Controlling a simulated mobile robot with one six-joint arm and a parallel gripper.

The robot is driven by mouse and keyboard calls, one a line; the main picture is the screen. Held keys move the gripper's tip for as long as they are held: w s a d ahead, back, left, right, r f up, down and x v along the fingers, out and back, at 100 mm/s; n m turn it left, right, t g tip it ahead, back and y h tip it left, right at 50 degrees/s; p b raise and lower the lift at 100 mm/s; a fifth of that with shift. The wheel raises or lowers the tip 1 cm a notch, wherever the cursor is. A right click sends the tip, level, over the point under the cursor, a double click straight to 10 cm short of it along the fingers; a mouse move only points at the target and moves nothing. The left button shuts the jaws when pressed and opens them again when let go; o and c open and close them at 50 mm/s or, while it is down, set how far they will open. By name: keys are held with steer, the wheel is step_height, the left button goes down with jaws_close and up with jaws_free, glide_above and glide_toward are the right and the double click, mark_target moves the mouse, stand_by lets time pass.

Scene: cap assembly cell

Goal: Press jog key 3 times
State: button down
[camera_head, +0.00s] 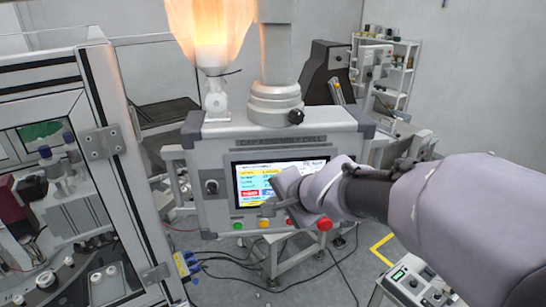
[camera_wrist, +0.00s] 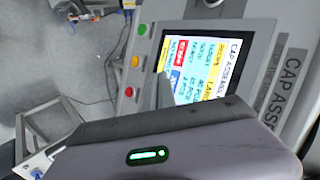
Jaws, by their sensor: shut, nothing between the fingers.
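The cap assembly cell panel (camera_head: 215,150) faces me, with a lit touchscreen (camera_head: 250,180) showing coloured fields; the screen also shows in the wrist view (camera_wrist: 235,45). I cannot read which key is jog. Below the screen is a row of buttons: green (camera_head: 238,226), yellow (camera_head: 264,224) and red (camera_head: 289,222). In the wrist view the green (camera_wrist: 141,29), yellow (camera_wrist: 136,61) and red (camera_wrist: 129,91) buttons stand beside the screen.
A red mushroom button (camera_head: 324,224) sits at the panel's lower right, near my wrist. A rotary switch (camera_head: 211,187) is at the left. A framed machine (camera_head: 105,140) stands close on the left. Cables lie on the floor below.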

steer(key=shift+w, duration=0.15)
stand_by(0.5)
steer(key=shift+w, duration=0.3)
steer(key=shift+w, duration=0.25)
stand_by(0.6)
steer(key=shift+s+b, duration=0.35)
steer(key=shift+s, duration=0.4)
steer(key=shift+s+d+b, duration=0.2)
steer(key=shift+s, duration=1.05)
steer(key=shift+s+d+b, duration=0.15)
steer(key=shift+s+b, duration=0.05)
steer(key=shift+s, duration=1)
stand_by(2.8)
